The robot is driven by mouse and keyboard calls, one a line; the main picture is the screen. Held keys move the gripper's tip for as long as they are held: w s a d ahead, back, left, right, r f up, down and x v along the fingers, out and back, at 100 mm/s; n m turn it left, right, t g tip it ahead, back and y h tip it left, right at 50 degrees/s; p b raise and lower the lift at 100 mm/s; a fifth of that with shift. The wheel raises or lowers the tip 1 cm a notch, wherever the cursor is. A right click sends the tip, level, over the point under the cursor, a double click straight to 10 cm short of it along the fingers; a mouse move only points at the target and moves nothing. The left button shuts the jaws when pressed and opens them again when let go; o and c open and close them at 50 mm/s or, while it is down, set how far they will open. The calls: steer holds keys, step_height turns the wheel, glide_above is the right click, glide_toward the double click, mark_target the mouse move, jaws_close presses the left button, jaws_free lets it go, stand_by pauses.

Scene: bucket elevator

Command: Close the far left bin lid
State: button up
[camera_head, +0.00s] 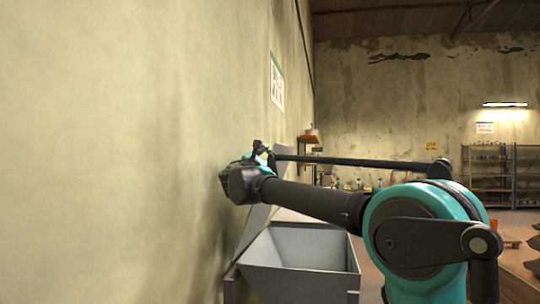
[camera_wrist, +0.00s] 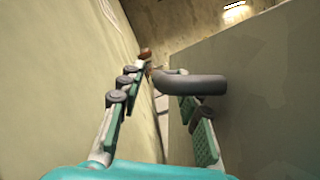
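A grey open-topped bin (camera_head: 308,283) stands below my arm in the head view. A pale grey panel, which looks like its raised lid (camera_head: 254,232), leans up on the bin's left side near the wall. My gripper (camera_head: 262,150) is above the lid, close to the wall. In the wrist view, my gripper (camera_wrist: 155,68) has its two fingers apart. A dark grey bar, like a handle (camera_wrist: 195,85), reaches from a large flat grey panel (camera_wrist: 265,95) on the right toward the gap by the right finger. I cannot tell whether it touches. My arm hides part of the lid.
The plaster wall (camera_head: 130,150) runs close along the left of my gripper. A small wall shelf (camera_head: 310,139) is beyond it. Metal racks (camera_head: 490,175) stand far at the right. The bin's inside looks empty.

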steer(key=shift+c, duration=0.5)
jaws_close()
steer(key=shift+s+d+f, duration=0.1)
steer(key=shift+d, duration=0.5)
steer(key=s+d+f+m+g+h, duration=0.1)
steer(key=s+d+f+m+g, duration=0.1)
steer(key=d+f+m, duration=0.45)
steer(key=s+d+f+m+g+h, duration=0.15)
steer(key=d+f, duration=0.25)
steer(key=d, duration=0.6)
steer(key=d+f+m+g+y, duration=0.1)
steer(key=d+f+m, duration=0.2)
steer(key=f, duration=0.5)
steer(key=s+d+f+m+g+y, duration=0.1)
steer(key=d+f+m, duration=0.3)
steer(key=f, duration=0.5)
steer(key=shift+s+d+f, duration=0.2)
steer(key=shift+f, duration=0.05)
